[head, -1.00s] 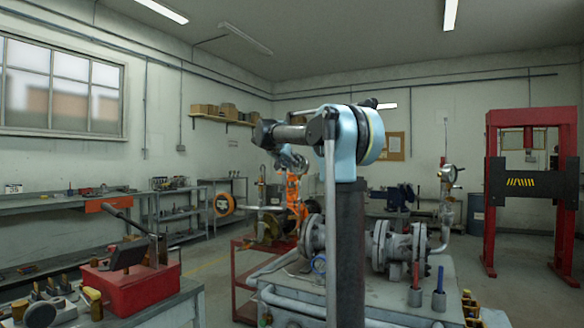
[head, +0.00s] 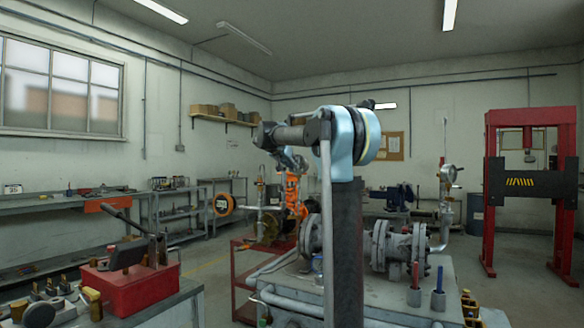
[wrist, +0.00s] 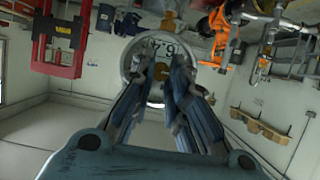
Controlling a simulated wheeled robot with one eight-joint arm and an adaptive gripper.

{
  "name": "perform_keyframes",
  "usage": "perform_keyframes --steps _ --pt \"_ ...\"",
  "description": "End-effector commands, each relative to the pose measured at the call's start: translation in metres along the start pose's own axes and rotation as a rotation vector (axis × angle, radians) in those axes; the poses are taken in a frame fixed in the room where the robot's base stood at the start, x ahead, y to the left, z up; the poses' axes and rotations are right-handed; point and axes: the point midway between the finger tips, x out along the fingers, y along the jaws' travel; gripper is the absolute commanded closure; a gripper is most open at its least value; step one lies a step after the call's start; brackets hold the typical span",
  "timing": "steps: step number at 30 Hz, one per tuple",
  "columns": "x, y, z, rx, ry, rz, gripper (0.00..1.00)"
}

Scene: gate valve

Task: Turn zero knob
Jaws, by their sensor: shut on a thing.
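In the wrist view a round pressure gauge (wrist: 135,66) with a pale dial and dark numbers faces the camera. My gripper (wrist: 163,72) is in front of the dial, its two dark blue-grey fingers drawn together. A small brownish knob (wrist: 160,71) shows between the fingertips near the middle of the dial, and the fingers are closed on it. The fingers cover part of the dial, so the pointer cannot be made out. In the head view I cannot make out my gripper, and my own arm blocks part of the bench.
The head view shows a grey valve bench (head: 405,292) with flanged valve parts (head: 398,246) and a gauge on a pipe (head: 449,174). A red press (head: 490,205) stands right.

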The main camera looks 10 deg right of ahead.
Motion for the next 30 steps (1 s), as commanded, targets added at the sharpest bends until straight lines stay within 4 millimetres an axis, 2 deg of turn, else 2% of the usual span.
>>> perform_keyframes --steps 8,30 --pt "-0.0001 -0.0044 -0.0010 -0.105 0.003 0.036 1.00" --pt "0.0013 -0.0122 0.0013 -0.659 0.007 0.265 1.00"
